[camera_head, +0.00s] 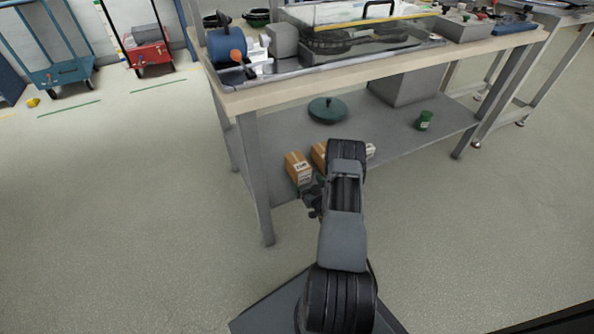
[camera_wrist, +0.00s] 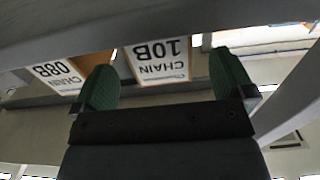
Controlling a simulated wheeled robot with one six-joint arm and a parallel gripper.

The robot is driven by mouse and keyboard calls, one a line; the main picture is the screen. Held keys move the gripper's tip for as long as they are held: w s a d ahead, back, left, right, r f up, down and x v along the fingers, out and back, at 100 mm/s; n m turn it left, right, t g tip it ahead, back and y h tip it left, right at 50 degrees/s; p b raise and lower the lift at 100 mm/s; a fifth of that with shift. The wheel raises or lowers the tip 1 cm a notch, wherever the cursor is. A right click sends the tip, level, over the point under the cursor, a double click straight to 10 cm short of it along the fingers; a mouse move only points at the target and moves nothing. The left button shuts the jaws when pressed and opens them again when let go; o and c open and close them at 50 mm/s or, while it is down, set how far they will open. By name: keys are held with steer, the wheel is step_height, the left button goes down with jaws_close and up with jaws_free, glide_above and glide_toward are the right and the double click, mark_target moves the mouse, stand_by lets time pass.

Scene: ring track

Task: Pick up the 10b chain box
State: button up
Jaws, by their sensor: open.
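In the wrist view the 10B chain box (camera_wrist: 158,60) shows a white label reading "CHAIN 10B", upside down, at the upper middle. It appears beyond and between the green-padded fingers of my gripper (camera_wrist: 166,84). The fingers stand wide apart with nothing between them. In the head view my arm partly hides the boxes on the lower shelf, and I cannot tell which of them is the 10B box. My gripper (camera_head: 312,200) shows there as a dark shape just in front of these boxes, low by the shelf's front edge.
The 08B chain box (camera_wrist: 58,72) is left of the 10B box in the wrist view. A brown box (camera_head: 298,168) stands on the grey lower shelf (camera_head: 270,140), near a table leg (camera_head: 256,180). A green disc-based object (camera_head: 327,110) and green can (camera_head: 425,120) stand farther back. The tabletop (camera_head: 400,66) overhangs the shelf.

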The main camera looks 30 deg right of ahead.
mark_target(304, 179)
steer(key=w, duration=0.2)
steer(key=w+b, duration=0.1)
steer(key=w+d+b, duration=0.1)
steer(key=w, duration=0.1)
steer(key=shift+w+f, duration=0.2)
steer(key=shift+w, duration=0.1)
steer(key=shift+w+r, duration=0.1)
steer(key=shift+w, duration=0.35)
steer(key=shift+c, duration=0.4)
steer(key=c, duration=1.3)
steer(key=shift+r, duration=0.1)
steer(key=shift+c, duration=0.8)
